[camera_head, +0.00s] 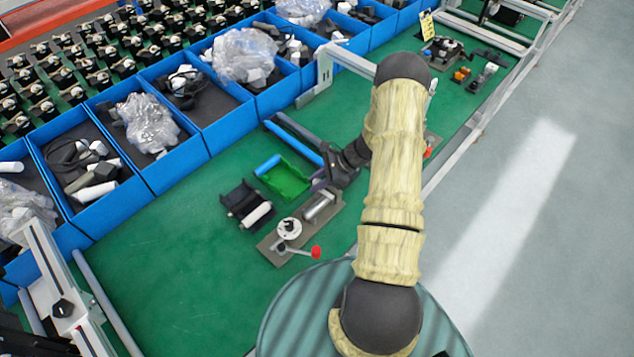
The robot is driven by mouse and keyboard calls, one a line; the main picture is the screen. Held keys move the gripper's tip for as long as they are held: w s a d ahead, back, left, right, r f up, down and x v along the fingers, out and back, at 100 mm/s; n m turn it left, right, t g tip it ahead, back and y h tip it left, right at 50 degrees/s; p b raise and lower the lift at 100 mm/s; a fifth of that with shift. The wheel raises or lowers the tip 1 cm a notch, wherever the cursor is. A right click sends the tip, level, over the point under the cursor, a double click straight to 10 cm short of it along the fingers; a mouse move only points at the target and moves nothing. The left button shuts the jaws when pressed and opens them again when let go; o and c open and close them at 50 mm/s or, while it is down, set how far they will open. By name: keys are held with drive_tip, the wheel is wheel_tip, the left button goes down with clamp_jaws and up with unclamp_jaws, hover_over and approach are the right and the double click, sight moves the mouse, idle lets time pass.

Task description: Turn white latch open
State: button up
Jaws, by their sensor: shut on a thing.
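A white round latch-like part (289,228) stands on a brown base plate (270,246) on the green bench, in the head view. A lever with a red knob (316,252) reaches from it to the right. A metal cylinder (320,205) lies on the same plate, behind and right of the white part. My gripper (322,172) is dark and low over the bench, behind the cylinder and apart from the white part. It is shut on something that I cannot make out. My wrist and forearm hide the bench to its right.
A green tray with a blue edge (285,178) lies left of my gripper. A black holder with a white roller (257,214) lies left of the plate. Blue bins (135,195) line the back. The bench front left (180,275) is clear. A metal bracket (325,72) stands behind.

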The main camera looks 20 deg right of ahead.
drive_tip(key=n+g+b, duration=0.1)
drive_tip(key=n, duration=0.1)
drive_tip(key=n+g+b, duration=0.1)
drive_tip(key=b, duration=0.1)
drive_tip(key=shift+w+f+n+g, duration=0.1)
drive_tip(key=shift+f+n+g, duration=0.1)
drive_tip(key=shift+n+g, duration=0.2)
drive_tip(key=n+g+b, duration=0.3)
drive_tip(key=n, duration=0.1)
drive_tip(key=shift+n+g+h, duration=0.3)
drive_tip(key=n+g+h+b, duration=0.1)
drive_tip(key=n, duration=0.1)
drive_tip(key=n+g+h+b, duration=0.1)
drive_tip(key=n, duration=0.1)
drive_tip(key=shift+r+n+g, duration=0.15)
drive_tip(key=shift+n+g, duration=0.15)
drive_tip(key=shift+g, duration=0.1)
drive_tip(key=shift+r+n+g+h+b, duration=0.1)
drive_tip(key=shift+n+g+h+b, duration=0.7)
drive_tip(key=shift+n+h, duration=0.8)
drive_tip(key=shift+n, duration=0.4)
drive_tip(key=o, duration=1)
